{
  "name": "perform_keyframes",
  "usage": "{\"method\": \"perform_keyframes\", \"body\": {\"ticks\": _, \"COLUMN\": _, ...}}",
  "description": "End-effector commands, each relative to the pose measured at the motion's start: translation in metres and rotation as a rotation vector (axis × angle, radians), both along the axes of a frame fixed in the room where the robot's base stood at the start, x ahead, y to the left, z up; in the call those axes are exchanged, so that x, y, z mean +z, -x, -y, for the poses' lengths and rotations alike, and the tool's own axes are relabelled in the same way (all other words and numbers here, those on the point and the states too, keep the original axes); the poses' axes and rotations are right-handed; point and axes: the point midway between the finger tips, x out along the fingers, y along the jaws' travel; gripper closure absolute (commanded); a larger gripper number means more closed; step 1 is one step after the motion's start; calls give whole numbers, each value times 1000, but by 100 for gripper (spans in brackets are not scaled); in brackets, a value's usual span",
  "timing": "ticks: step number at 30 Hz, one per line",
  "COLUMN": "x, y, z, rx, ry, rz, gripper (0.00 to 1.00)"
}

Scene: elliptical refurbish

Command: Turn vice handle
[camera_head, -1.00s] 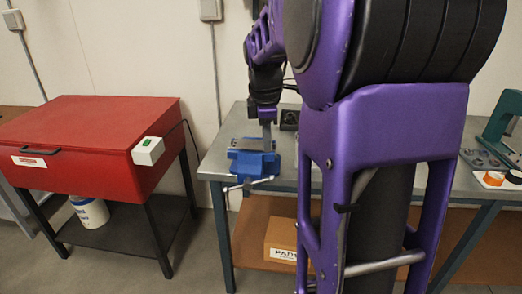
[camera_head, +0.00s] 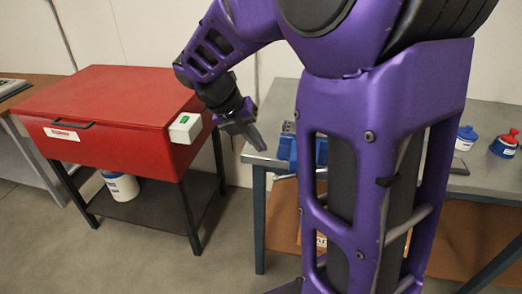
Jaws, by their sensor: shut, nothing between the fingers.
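The blue vice (camera_head: 287,148) sits at the front left corner of the grey workbench (camera_head: 480,175). My own purple arm hides most of it on the right side. A short piece of the vice's metal handle (camera_head: 285,177) shows low at the bench's front edge; the rest is hidden. My gripper (camera_head: 257,141) is left of the vice, by the bench's left edge, pointing down and to the right. Its fingers look shut and empty, and it appears apart from the vice and handle.
Blue and red bottles (camera_head: 505,145) stand on the bench at the right. Floor is clear between the stand and bench.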

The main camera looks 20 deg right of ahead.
Motion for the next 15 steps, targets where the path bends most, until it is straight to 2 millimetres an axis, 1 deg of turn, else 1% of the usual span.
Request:
{"method": "perform_keyframes", "body": {"ticks": 1, "x": -10, "y": 0, "z": 5, "rx": -4, "ry": 0, "rz": -3, "gripper": 100}}
{"method": "perform_keyframes", "body": {"ticks": 9, "x": -61, "y": -2, "z": 32, "rx": -7, "ry": -2, "rz": -3, "gripper": 100}}
{"method": "perform_keyframes", "body": {"ticks": 15, "x": -93, "y": -4, "z": 50, "rx": -7, "ry": -3, "rz": 0, "gripper": 100}}
